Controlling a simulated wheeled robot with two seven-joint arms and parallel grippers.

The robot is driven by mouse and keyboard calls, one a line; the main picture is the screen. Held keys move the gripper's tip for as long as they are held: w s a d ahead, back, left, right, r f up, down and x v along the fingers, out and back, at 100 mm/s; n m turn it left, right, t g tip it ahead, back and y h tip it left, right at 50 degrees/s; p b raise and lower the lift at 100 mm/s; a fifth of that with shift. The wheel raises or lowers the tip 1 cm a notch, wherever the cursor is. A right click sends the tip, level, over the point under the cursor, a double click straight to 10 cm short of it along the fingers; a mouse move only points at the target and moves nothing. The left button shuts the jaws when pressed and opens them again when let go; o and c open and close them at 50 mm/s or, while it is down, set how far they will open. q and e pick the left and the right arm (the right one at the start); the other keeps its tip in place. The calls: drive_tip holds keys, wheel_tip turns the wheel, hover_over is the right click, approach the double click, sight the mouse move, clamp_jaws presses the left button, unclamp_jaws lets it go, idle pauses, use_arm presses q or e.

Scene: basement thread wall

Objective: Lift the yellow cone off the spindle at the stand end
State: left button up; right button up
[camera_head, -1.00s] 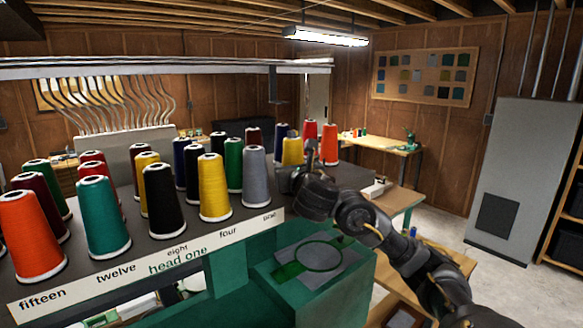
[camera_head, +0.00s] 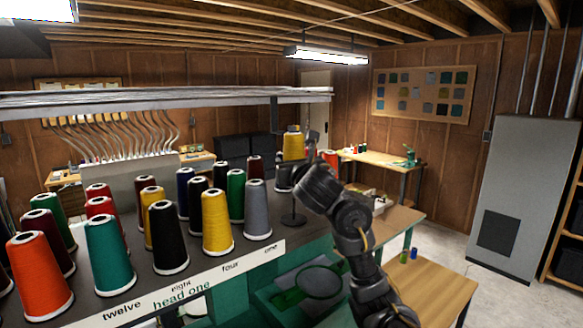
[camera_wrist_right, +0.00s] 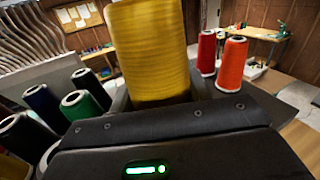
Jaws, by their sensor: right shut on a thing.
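The yellow cone (camera_head: 293,144) is held upright in my right gripper (camera_head: 297,168), raised above the end of the thread stand (camera_head: 265,262). A bare spindle with a dark round base (camera_head: 294,217) stands below it at that end, near the label "one". In the right wrist view the yellow cone (camera_wrist_right: 150,55) fills the upper middle, between the jaws of my right gripper (camera_wrist_right: 152,98), which hide its lower edge. My left gripper is not in view.
A grey cone (camera_head: 257,210) and a green cone (camera_head: 236,196) stand left of the spindle. A red cone (camera_wrist_right: 207,53) and an orange cone (camera_wrist_right: 232,64) stand behind the held cone. A long rail (camera_head: 200,97) runs above the stand.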

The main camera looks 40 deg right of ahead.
sight(295, 149)
drive_tip(key=shift+r, duration=1.95)
